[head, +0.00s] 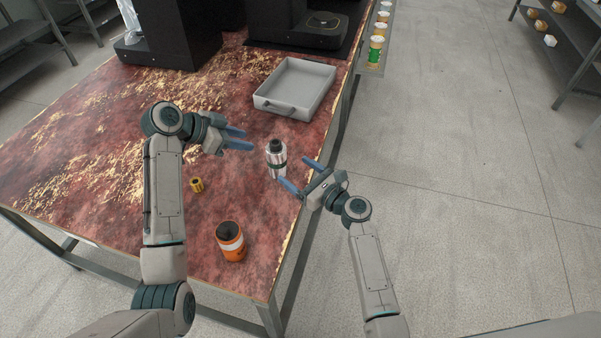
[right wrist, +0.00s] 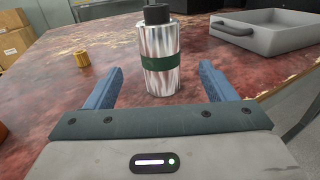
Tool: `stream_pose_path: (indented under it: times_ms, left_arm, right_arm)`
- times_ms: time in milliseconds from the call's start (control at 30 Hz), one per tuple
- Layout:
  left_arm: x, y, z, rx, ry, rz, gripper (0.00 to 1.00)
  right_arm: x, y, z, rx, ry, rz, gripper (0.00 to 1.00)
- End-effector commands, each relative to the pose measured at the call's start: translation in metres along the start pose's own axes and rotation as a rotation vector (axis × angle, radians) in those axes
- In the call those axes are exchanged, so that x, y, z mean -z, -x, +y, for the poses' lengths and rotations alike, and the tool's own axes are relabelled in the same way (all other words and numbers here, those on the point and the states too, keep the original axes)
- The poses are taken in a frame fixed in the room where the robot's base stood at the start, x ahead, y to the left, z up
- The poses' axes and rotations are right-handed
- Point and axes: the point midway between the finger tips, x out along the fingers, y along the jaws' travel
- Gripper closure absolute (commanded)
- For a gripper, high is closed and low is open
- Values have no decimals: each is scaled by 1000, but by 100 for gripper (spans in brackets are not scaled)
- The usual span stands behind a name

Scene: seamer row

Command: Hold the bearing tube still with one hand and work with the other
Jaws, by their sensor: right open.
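The bearing tube, which I take to be the silver cylinder (head: 276,160) with a green band and a dark top, stands upright on the table near its right edge. In the right wrist view the tube (right wrist: 158,80) stands ahead, between the lines of the two blue fingers and seemingly just beyond their tips. My right gripper (head: 291,171) is open and empty, coming from the right and below. My left gripper (head: 249,140) is open and empty, left of the tube with its fingers pointing toward it; I see no contact.
A grey tray (head: 297,86) with a handle stands behind the tube. A small yellow-gold ribbed piece (head: 197,185) and an orange container (head: 231,242) with a pale band are on the table (head: 115,205). Black machines (head: 303,25) stand at the back.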

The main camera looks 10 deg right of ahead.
Motion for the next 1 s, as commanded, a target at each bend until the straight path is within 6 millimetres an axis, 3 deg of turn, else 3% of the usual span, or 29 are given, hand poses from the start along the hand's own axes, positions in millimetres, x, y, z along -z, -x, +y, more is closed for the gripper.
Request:
stream_pose_path:
  times_ms: [600,1000]
  left_arm:
    - [0,0,0,0,0,0,64]
    - [0,0,0,0,0,0,64]
  right_arm:
    - [0,-94,0,-1,0,0,23]
    - [0,-104,0,0,2,1,23]
